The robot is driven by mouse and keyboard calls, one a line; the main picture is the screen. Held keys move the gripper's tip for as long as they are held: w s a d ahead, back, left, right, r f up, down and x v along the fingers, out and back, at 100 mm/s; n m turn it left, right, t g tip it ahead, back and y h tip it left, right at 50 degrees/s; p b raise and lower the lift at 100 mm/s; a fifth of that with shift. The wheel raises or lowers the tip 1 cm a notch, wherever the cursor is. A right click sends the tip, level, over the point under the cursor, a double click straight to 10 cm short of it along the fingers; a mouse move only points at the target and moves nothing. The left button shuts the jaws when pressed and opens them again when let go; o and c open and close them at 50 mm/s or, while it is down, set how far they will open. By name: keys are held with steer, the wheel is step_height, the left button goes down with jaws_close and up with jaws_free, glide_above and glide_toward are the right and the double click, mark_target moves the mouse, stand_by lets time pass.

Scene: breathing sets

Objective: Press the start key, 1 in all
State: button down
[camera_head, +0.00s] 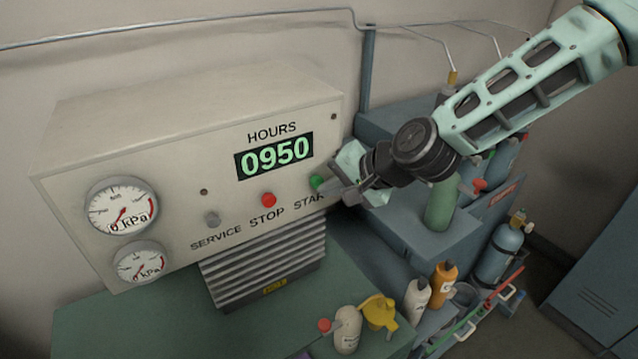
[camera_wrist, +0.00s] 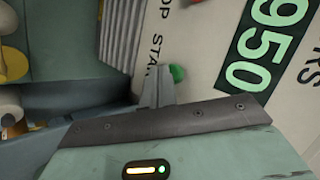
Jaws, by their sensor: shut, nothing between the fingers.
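The control panel (camera_head: 110,120) is a cream box with a display (camera_head: 274,156) reading 0950 under the word HOURS. The green start key (camera_head: 317,182) is at the right of the lower row, above the partly covered START label. The red stop key (camera_head: 268,200) and grey service key (camera_head: 211,219) are left of it. My gripper (camera_head: 335,188) is shut and empty, its tip close beside the green key. In the wrist view the closed fingers (camera_wrist: 157,80) overlap the green key's edge (camera_wrist: 177,73). I cannot tell whether they touch it.
Two pressure gauges (camera_head: 121,208) are on the panel's left. A green bench (camera_head: 120,325) below holds a beige bottle (camera_head: 346,330) and a yellow item (camera_head: 379,312). Gas cylinders (camera_head: 499,252) and bottles stand at the right. A blue-grey cabinet (camera_head: 600,285) is at the far right.

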steer(key=shift+w+a, duration=0.3)
steer(key=shift+w, duration=0.2)
stand_by(0.7)
steer(key=shift+s+d, duration=0.1)
steer(key=shift+s, duration=0.05)
steer(key=shift+s+d, duration=0.45)
steer(key=shift+s, duration=0.25)
steer(key=s+d, duration=0.2)
steer(key=s, duration=0.2)
steer(key=shift+s+d, duration=0.1)
steer(key=shift+d, duration=0.3)
stand_by(0.5)
